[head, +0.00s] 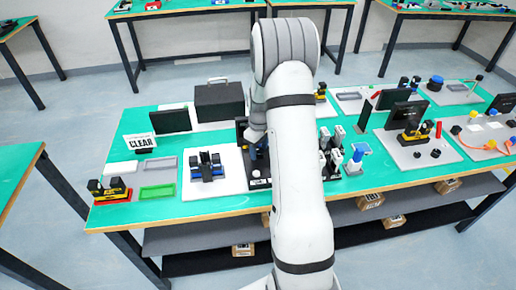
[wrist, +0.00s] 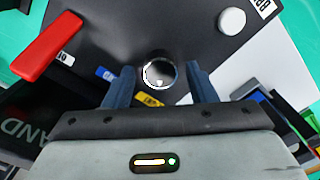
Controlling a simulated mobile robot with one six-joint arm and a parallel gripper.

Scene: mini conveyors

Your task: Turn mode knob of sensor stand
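The mode knob (wrist: 159,73), round and dark with a bright rim, is on a dark panel (wrist: 150,30) in the wrist view. A white mark shows at its lower edge. My gripper (wrist: 160,84) is open, its two dark blue fingers on either side of the knob with a gap on each side. A blue label (wrist: 106,73) lies left of the knob and a yellow label (wrist: 150,99) below it. In the head view my arm hides the knob and most of the dark stand (head: 258,182); my fingertips are not clear there.
A red lever (wrist: 47,47) is left of the knob and a white round button (wrist: 232,20) is to its upper right. In the head view, small grey-white devices (head: 332,150) stand right of my arm, and a white board with a black-and-blue device (head: 207,167) lies left.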

